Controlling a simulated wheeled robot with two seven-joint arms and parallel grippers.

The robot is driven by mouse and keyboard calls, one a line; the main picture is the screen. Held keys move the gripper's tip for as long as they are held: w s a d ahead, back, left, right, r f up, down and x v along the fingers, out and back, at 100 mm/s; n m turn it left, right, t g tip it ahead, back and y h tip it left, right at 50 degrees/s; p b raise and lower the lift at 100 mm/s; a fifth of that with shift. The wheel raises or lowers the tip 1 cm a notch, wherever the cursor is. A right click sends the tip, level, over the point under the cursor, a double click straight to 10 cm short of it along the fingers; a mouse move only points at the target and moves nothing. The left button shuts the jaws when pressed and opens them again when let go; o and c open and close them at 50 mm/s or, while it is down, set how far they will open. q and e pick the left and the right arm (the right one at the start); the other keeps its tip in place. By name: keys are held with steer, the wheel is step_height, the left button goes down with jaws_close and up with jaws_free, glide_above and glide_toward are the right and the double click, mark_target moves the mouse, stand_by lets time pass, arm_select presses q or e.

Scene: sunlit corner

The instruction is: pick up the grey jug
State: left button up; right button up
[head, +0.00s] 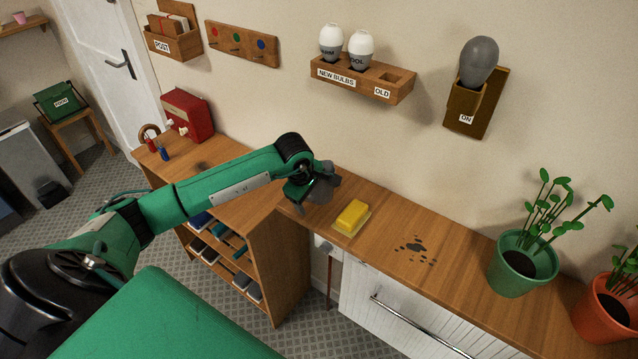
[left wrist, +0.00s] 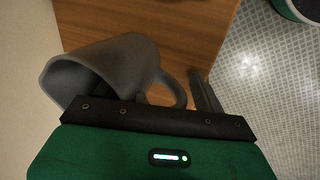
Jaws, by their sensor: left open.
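The grey jug (head: 321,194) stands on the wooden counter (head: 385,226), partly hidden behind my left gripper (head: 305,186) in the head view. In the left wrist view the jug (left wrist: 118,62) shows close up, its open mouth toward the left and its loop handle (left wrist: 178,92) toward the right. My left gripper is open at the jug. One dark finger shows just right of the handle; the other finger is hidden or hard to tell from the jug. I cannot tell whether the fingers touch the handle. My right gripper is not in view.
A yellow sponge (head: 351,215) lies on the counter right of the jug, then dark spots (head: 416,250). A green plant pot (head: 521,265) and an orange one (head: 606,309) stand farther right. A red box (head: 188,115) stands at the counter's left end. The wall is close behind.

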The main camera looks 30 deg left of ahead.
arm_select(q)
steer(key=shift+c, duration=0.4)
steer(key=c, duration=1.4)
steer(key=shift+o, duration=0.2)
steer(key=shift+r, duration=0.15)
steer(key=shift+r+b, duration=0.35)
steer(key=shift+r, duration=0.3)
step_height(320, 180, up, 18)
steer(key=b, duration=0.4)
steer(key=shift+b, duration=0.35)
steer(key=shift+r, duration=0.25)
